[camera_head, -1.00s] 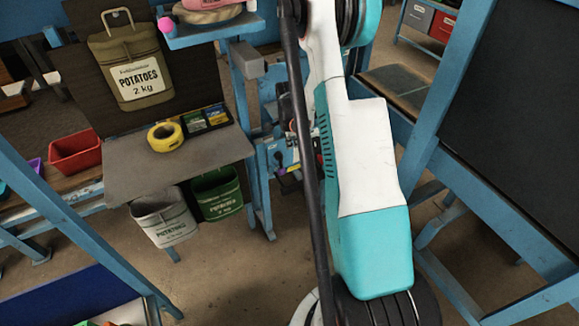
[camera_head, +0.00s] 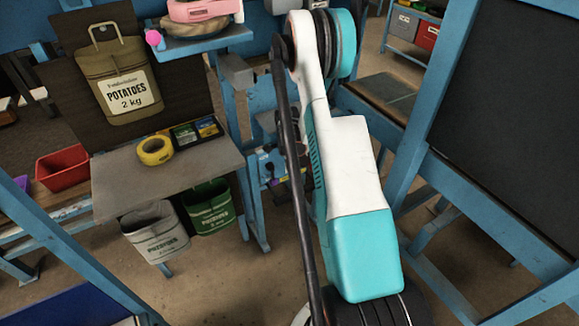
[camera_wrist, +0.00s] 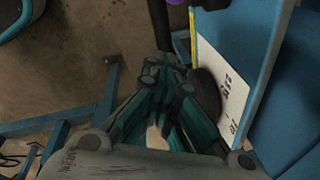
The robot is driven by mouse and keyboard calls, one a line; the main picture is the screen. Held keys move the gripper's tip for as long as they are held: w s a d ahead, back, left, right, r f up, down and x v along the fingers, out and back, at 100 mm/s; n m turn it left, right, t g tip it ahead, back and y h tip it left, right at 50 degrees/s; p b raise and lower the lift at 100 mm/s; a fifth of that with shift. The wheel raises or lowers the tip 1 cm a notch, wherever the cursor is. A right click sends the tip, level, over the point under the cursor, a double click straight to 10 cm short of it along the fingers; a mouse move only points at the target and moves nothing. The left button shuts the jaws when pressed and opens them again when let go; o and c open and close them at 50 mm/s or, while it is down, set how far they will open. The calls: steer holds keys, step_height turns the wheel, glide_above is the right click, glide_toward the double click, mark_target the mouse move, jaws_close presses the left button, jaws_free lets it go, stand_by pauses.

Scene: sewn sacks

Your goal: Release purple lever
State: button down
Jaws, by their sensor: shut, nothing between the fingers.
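My gripper (camera_wrist: 165,72) shows in the wrist view with its teal-and-dark fingers together and nothing between them. A purple part (camera_wrist: 209,4), possibly the lever's knob, is cut off by the top edge of the wrist view, ahead of the fingertips and apart from them. A dark bar (camera_wrist: 158,22) runs from the top edge down to near the fingertips. In the head view a small purple spot (camera_head: 278,182) shows low on the blue stand, partly behind my arm. The gripper is hidden in the head view.
A blue frame with a white printed label (camera_wrist: 222,88) stands close right of the fingers. A grey table (camera_head: 165,185) holds yellow tape (camera_head: 155,150). A potato sack (camera_head: 118,80) is behind it and two bins hang below. A black board (camera_head: 510,120) stands right.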

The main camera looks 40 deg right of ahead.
steer(key=w+a+f+b, duration=0.1)
steer(key=w+f+b, duration=0.2)
steer(key=f, duration=0.5)
steer(key=shift+a+f+b, duration=0.2)
steer(key=shift+a+b, duration=0.15)
steer(key=shift+b, duration=0.2)
steer(key=shift+w, duration=0.1)
